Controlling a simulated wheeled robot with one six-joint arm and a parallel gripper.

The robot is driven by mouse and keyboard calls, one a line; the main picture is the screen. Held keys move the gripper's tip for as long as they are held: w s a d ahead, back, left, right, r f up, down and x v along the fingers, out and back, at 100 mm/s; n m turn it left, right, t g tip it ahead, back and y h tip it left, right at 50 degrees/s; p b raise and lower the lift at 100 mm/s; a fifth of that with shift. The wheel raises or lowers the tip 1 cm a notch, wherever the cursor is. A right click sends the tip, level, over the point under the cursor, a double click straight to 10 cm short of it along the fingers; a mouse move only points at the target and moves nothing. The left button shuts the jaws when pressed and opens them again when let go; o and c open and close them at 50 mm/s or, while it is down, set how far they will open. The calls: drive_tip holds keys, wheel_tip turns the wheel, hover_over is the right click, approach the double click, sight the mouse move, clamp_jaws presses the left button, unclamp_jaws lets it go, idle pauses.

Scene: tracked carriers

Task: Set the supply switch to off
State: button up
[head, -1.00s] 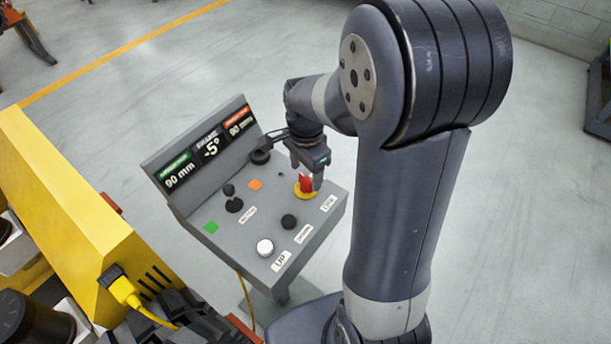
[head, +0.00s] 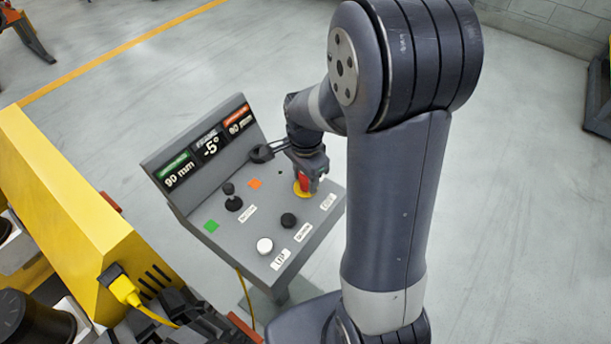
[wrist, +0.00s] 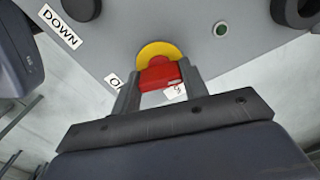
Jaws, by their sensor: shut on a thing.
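The supply switch (head: 304,182) is a red handle on a yellow round plate, at the right side of the grey control panel (head: 262,222). In the wrist view the red handle (wrist: 161,76) sits between the two fingers, with the yellow plate (wrist: 155,50) behind it. My gripper (head: 311,184) is shut on the red handle, one finger on each side. In the wrist view my gripper (wrist: 160,92) partly covers the label below the switch, so its words cannot be read in full.
A display (head: 207,148) stands along the panel's back edge. A yellow machine (head: 70,215) is at the left. Open floor lies beyond.

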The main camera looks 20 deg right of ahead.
drive_tip(key=shift+c, duration=1)
drive_tip(key=shift+n+b, duration=0.3)
drive_tip(key=shift+n, duration=1.3)
drive_tip(key=o, duration=1)
drive_tip(key=shift+r, duration=0.1)
wheel_tip(320, 180, up, 11)
drive_tip(key=shift+f, duration=0.15)
drive_tip(key=shift+f, duration=0.1)
